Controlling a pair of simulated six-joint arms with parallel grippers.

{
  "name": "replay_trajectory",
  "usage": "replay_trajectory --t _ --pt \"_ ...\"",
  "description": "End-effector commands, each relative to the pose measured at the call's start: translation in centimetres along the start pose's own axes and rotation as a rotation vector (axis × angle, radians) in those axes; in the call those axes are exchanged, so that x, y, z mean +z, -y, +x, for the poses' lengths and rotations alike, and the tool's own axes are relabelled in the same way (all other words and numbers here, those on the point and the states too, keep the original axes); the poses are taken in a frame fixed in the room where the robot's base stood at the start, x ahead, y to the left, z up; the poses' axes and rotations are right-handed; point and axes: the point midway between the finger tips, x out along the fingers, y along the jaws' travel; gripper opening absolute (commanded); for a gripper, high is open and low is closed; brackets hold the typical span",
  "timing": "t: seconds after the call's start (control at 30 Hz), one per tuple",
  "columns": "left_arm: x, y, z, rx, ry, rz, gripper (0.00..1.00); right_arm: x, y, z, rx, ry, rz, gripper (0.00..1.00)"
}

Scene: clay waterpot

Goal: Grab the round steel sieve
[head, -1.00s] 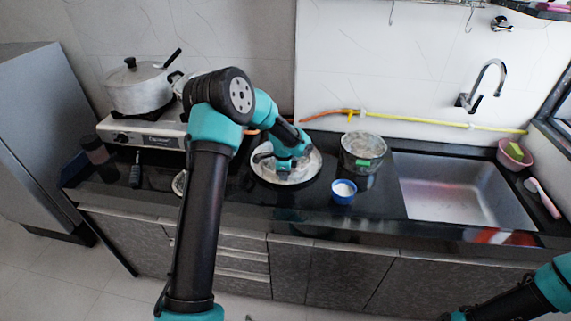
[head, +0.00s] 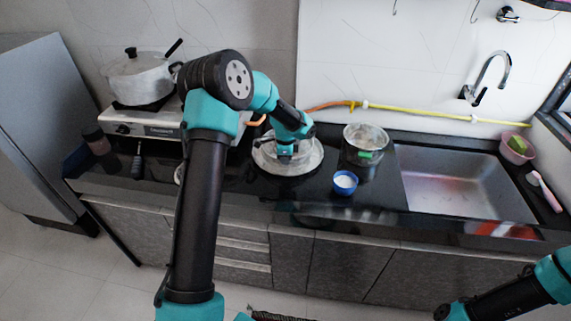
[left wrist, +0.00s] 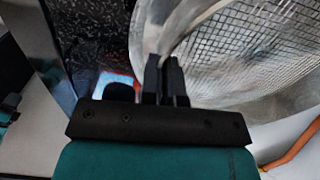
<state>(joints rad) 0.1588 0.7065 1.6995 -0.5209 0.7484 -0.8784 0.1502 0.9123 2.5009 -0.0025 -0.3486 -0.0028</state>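The round steel sieve (head: 269,163) sits on the black counter in the middle of the head view, a pale shallow disc partly hidden by my left gripper (head: 287,150). In the left wrist view the sieve's wire mesh (left wrist: 245,50) and shiny curved wall fill the upper right. The two black fingers of my left gripper (left wrist: 170,78) are close together at the near side of the sieve, apparently with its rim between them. Whether the sieve is off the counter I cannot tell.
A steel bowl with a green label (head: 365,137) and a small blue cup with white contents (head: 345,183) stand right of the sieve. The sink (head: 465,185) is further right. A stove (head: 145,125) with a lidded pot (head: 140,82) stands left. A yellow hose (head: 420,113) runs behind.

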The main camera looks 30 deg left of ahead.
Motion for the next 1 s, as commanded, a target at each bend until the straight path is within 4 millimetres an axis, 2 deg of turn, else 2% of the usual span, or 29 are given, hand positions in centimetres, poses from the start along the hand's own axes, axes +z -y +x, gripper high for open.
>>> replay_trajectory --t 0.03,0.27,0.7,0.83,1.0 --pt "-0.1 -0.2 -0.6 -0.001 -0.001 0.001 0.0 0.0 0.0 0.0 0.0 0.0 0.0 0.43" --pt "-0.3 -3.5 -0.7 0.001 0.001 0.003 0.0 0.0 0.0 0.0 0.0 0.0 0.0 0.43" --pt "-1.2 -12.9 -1.6 0.0 0.0 0.003 0.0 0.0 0.0 0.0 0.0 0.0 0.0 0.43" --pt "-1.4 -14.7 -1.7 0.0 0.001 0.003 0.0 0.0 0.0 0.0 0.0 0.0 0.0 0.43" --pt "-1.5 -15.8 -1.8 -0.001 -0.001 0.001 0.0 0.0 0.0 0.0 0.0 0.0 0.0 0.43"
